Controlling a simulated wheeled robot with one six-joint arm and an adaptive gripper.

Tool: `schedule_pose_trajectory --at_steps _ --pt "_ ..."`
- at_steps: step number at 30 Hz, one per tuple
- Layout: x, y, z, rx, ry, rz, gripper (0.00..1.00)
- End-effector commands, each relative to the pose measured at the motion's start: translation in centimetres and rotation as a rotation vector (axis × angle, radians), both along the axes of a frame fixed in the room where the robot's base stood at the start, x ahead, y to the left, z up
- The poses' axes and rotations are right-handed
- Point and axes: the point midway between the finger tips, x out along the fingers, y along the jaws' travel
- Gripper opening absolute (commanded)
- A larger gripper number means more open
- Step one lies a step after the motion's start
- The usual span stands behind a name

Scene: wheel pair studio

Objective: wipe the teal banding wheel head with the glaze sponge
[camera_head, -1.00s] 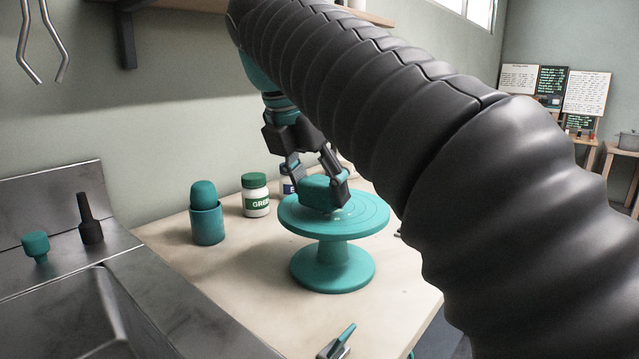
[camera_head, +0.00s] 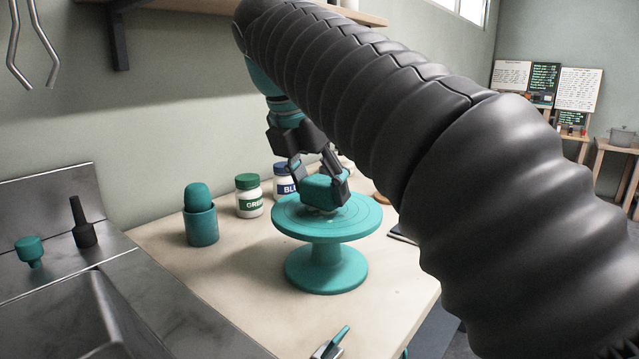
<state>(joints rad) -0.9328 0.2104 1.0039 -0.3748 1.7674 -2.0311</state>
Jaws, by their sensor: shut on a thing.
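The teal banding wheel (camera_head: 326,258) stands upright on the pale worktop, its round flat head (camera_head: 350,225) facing up. My gripper (camera_head: 324,188) is above the wheel head, pointing down. It is shut on the teal glaze sponge (camera_head: 325,188), a rounded block. The sponge is at the back-left to middle part of the head and looks to be touching it, or very close to it. A few small pale marks show on the head beside the sponge. My dark arm comes in from the right and covers part of the background.
A teal cup with a rounded teal top (camera_head: 201,215) and a green-lidded jar (camera_head: 249,196) stand left of the wheel. A blue-labelled jar (camera_head: 283,182) stands behind it. A teal-handled tool (camera_head: 333,343) lies at the front edge. A metal sink (camera_head: 70,320) is at left.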

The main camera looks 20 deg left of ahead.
Motion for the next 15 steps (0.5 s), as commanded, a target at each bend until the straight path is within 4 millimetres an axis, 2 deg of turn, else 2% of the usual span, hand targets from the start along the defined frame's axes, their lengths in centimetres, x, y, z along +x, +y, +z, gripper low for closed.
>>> schedule_pose_trajectory --at_steps 15 --pt "0.0 0.0 -1.03 0.0 0.0 0.0 0.24"
